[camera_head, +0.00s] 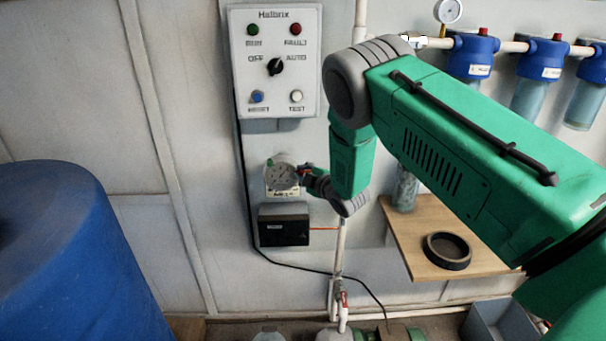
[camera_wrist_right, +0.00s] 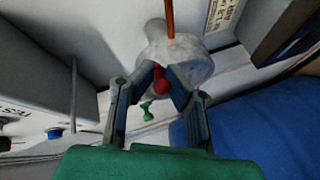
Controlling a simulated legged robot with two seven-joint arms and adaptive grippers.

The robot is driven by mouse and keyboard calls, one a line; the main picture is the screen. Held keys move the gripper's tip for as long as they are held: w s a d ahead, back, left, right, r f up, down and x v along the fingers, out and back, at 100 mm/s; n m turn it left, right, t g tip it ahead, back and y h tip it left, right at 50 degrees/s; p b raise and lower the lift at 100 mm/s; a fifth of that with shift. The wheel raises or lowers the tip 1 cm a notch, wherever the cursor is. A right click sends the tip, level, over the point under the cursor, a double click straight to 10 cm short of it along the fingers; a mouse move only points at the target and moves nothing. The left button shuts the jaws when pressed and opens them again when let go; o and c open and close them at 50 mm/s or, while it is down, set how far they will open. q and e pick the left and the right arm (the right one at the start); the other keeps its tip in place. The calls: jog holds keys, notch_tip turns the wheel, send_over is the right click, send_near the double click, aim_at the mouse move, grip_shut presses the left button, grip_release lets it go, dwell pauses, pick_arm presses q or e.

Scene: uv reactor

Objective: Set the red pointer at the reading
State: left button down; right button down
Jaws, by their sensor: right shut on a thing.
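A round grey gauge (camera_head: 281,176) sits on the wall below the control box, with a pale label under it. In the right wrist view its pale round body (camera_wrist_right: 186,58) lies beyond my fingers. My right gripper (camera_head: 303,174) is at the gauge's right side. In the right wrist view its fingertips (camera_wrist_right: 162,80) are shut on the red pointer (camera_wrist_right: 161,86), whose round red end shows between them. A small green pointer (camera_wrist_right: 148,111) stands apart, just beside the red one. The dial's reading is too small to tell. My left gripper is not in view.
The control box (camera_head: 308,60) with its knob and buttons is above the gauge. A black box (camera_head: 283,224) is close below it. A vertical pipe (camera_head: 341,240) runs to the right. A large blue tank (camera_head: 70,260) stands at left, and a wooden shelf (camera_head: 415,225) at right.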

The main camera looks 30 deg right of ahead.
jog(key=shift+a+f, duration=0.25)
jog(key=shift+a, duration=0.1)
jog(key=c, duration=1.6)
grip_release()
jog(key=shift+o, duration=0.2)
jog(key=shift+a+r, duration=0.1)
jog(key=shift+r, duration=0.1)
jog(key=v, duration=1.1)
jog(key=shift+s, duration=0.4)
jog(key=shift+a, duration=0.1)
